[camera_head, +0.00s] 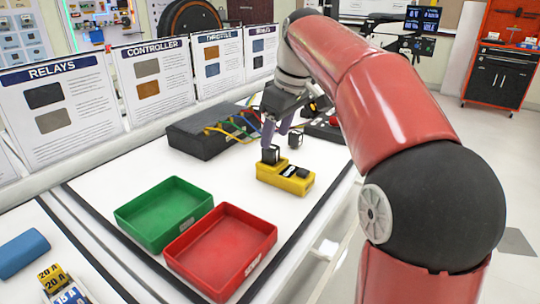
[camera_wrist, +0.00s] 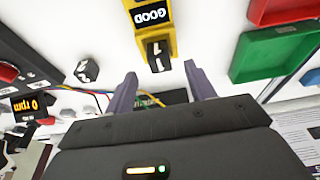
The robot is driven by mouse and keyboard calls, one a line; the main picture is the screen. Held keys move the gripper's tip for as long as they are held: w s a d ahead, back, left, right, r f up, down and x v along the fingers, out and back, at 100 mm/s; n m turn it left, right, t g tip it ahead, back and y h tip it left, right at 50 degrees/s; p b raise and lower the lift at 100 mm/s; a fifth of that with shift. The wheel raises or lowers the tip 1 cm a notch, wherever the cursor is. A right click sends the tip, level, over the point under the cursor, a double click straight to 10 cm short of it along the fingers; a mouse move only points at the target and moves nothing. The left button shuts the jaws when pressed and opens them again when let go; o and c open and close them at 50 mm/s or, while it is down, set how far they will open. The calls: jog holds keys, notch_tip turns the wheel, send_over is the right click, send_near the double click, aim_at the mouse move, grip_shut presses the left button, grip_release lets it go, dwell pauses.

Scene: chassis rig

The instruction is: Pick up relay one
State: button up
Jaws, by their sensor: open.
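Relay one, a small black block marked "1" (camera_wrist: 158,56), sits at one end of the yellow tester (camera_wrist: 171,22), whose display reads "GOOD". In the head view the relay (camera_head: 270,155) stands upright at the left end of the tester (camera_head: 285,181); I cannot tell how deep it sits. My gripper (camera_head: 277,130) is above the relay, pointing down, with its purple fingers apart. In the wrist view the open fingers (camera_wrist: 160,77) show with the relay just beyond the gap between them. The jaws look empty.
A second black relay marked "2" (camera_wrist: 87,70) stands on the white bench beside the tester. A green tray (camera_head: 130,222) and a red tray (camera_head: 185,262) lie nearer the camera. A dark box (camera_head: 198,140) with coloured wires is behind left.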

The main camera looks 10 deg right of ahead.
aim_at(272, 147)
jog(key=x, duration=0.4)
jog(key=shift+f, duration=0.25)
jog(key=shift+c, duration=0.3)
jog(key=shift+r, duration=0.1)
jog(key=c, duration=1.1)
